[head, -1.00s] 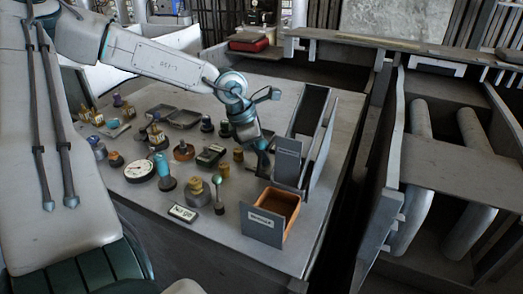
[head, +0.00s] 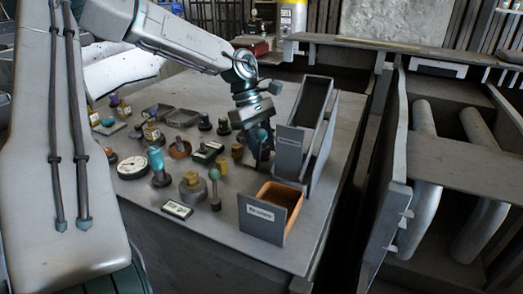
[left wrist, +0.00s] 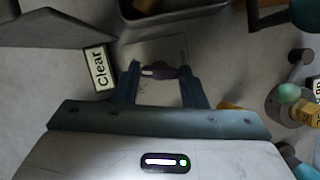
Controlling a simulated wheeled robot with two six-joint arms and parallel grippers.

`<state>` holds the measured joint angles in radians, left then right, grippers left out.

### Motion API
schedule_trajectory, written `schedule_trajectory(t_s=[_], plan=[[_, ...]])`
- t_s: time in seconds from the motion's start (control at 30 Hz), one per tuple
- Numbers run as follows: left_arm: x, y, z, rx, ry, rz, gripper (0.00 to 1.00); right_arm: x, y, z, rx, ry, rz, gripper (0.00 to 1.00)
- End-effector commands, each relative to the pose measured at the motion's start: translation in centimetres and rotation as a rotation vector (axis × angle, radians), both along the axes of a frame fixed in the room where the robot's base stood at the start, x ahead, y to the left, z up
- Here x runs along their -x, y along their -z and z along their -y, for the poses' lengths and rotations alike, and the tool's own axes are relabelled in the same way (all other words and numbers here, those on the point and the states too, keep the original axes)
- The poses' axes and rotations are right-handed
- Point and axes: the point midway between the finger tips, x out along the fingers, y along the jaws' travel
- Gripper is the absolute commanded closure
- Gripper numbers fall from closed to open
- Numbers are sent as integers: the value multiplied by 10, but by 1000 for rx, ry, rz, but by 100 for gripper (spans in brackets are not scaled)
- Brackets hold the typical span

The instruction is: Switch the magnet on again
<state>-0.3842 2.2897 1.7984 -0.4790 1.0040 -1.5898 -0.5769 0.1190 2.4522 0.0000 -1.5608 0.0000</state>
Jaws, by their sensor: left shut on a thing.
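My left gripper (head: 258,160) reaches down to the table beside the upright dark grey holder. In the left wrist view its fingers (left wrist: 160,75) are shut on a small dark purple piece (left wrist: 160,71) with a pale spot. The piece lies over a pale grey plate (left wrist: 158,48) on the table. In the head view the gripper hides this piece. I cannot tell from the frames which thing is the magnet or whether it is on. My right gripper is not in view.
A "Clear" sign (left wrist: 98,68) stands left of the fingers in the wrist view. An orange-lined bin (head: 282,197) and the upright dark holder (head: 289,151) stand near the table's right edge. A gauge (head: 131,167), a small sign (head: 177,209) and several knobbed parts crowd the left.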

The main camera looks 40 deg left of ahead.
Motion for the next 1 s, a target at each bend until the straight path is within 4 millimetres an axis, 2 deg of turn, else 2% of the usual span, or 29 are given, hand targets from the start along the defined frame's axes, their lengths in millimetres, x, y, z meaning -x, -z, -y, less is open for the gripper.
schedule_trajectory(t_s=[0.07,0.4,1.0], plan=[[-1,3,-1,-4,62,0,85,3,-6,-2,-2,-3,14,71],[-3,1,0,-3,268,1,85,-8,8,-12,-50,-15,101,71],[-3,-1,0,-3,345,3,85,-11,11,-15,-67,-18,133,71]])
